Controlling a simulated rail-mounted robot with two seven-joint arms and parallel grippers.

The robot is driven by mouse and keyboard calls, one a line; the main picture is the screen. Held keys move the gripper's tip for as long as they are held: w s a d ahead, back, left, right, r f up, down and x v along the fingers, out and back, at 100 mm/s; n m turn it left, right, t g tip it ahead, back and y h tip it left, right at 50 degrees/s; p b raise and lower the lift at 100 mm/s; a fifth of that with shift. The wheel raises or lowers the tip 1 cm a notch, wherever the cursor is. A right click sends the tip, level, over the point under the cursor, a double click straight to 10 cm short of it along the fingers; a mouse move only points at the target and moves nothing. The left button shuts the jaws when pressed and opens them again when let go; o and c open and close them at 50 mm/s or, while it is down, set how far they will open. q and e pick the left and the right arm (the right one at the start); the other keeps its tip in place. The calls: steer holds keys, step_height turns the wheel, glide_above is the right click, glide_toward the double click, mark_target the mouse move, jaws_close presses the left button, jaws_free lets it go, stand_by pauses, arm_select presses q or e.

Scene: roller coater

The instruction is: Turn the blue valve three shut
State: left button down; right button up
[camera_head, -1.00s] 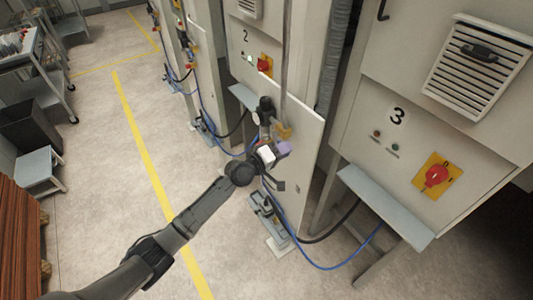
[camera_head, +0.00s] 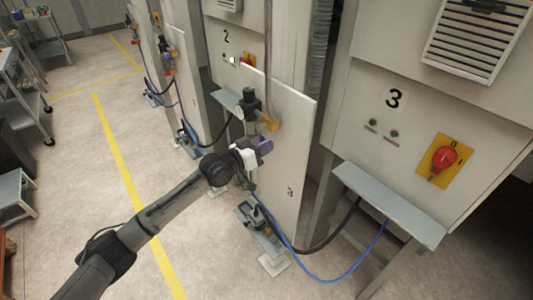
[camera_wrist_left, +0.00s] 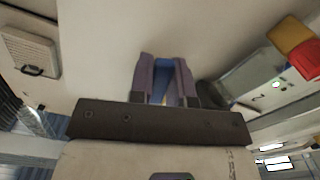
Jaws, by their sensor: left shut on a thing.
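My left gripper (camera_head: 263,146) is at the edge of the pale panel marked 3 (camera_head: 292,140), just below a brass-coloured fitting (camera_head: 270,123). In the left wrist view its purple fingers (camera_wrist_left: 165,75) are shut on a blue piece, the valve three handle (camera_wrist_left: 162,68), which lies between them. In the head view the handle is hidden behind the gripper. How far the valve is turned cannot be told. My right gripper is in neither view.
Cabinet 3 with a red switch (camera_head: 444,158) and grey shelf (camera_head: 390,203) stands to the right. A blue hose (camera_head: 325,281) hangs below. Cabinet 2 (camera_head: 232,52) is behind. The floor on the left is open, with a yellow line (camera_head: 121,165).

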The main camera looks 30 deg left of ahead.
arm_select(q)
steer(key=shift+w+a+f+m+b, duration=0.15)
steer(key=shift+a+m+b, duration=0.25)
steer(key=shift+m, duration=0.4)
steer(key=shift+w+a+m+b, duration=0.15)
steer(key=shift+a+m, duration=0.3)
steer(key=shift+m, duration=0.35)
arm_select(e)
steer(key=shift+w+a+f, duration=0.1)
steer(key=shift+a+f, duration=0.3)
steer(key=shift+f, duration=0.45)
arm_select(q)
steer(key=c, duration=1.1)
jaws_free()
steer(key=shift+o, duration=0.2)
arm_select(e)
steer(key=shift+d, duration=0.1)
arm_select(q)
steer(key=p+v, duration=0.1)
steer(key=v, duration=1.2)
steer(key=shift+s, duration=0.4)
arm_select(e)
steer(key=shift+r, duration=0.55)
